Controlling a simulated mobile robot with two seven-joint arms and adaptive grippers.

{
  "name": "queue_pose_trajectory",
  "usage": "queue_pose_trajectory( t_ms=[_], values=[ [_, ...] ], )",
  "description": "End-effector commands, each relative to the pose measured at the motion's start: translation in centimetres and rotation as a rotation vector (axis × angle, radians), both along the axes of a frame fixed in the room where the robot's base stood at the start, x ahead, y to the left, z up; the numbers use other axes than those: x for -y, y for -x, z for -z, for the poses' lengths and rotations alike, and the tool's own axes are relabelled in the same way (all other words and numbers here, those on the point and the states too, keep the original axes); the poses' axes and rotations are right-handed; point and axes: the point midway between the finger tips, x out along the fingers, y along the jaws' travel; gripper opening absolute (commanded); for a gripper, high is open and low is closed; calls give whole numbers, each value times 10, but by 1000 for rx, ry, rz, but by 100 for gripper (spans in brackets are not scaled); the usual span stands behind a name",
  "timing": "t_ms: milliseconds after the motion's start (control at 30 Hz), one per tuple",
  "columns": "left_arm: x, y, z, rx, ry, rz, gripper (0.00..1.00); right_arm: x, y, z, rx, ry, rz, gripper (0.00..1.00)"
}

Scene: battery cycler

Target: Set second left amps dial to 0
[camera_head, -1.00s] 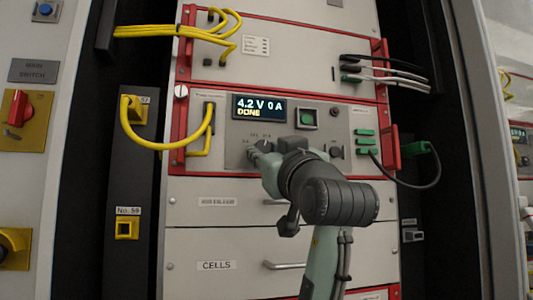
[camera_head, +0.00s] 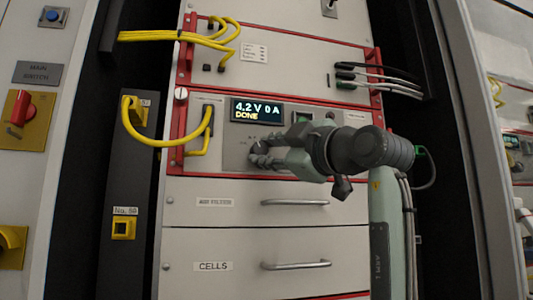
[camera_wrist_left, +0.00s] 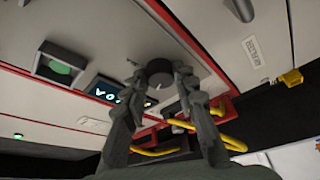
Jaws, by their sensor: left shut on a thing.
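The dark round dial (camera_wrist_left: 159,68) sits on the grey cycler panel and shows between the fingers in the left wrist view. My left gripper (camera_wrist_left: 162,78) is shut on it, one finger on each side. In the head view my left gripper (camera_head: 260,154) is at the panel below the display, and its fingers and wrist hide the dial and its scale. The display (camera_head: 258,110) reads 4.2 V 0 A and DONE. I cannot read the dial's setting. My right gripper is not in view.
Yellow cables (camera_head: 158,142) loop left of the display. A green button (camera_wrist_left: 60,67) shows in the left wrist view. Below are drawers with metal handles (camera_head: 296,265), one labelled CELLS. A red main switch (camera_head: 20,108) is at the far left. My forearm covers the panel's right side.

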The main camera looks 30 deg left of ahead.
Motion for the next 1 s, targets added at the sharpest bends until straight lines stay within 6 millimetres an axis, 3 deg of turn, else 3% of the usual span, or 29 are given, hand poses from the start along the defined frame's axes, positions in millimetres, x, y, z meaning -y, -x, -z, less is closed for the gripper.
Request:
queue_pose_trajectory(
  t_ms=[500, 1000],
  values=[
    [1, -1, -6, 326, 281, 0, 0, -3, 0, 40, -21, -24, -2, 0],
    [1, -1, -6, 446, 381, 0, 0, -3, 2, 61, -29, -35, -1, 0]
  ],
)
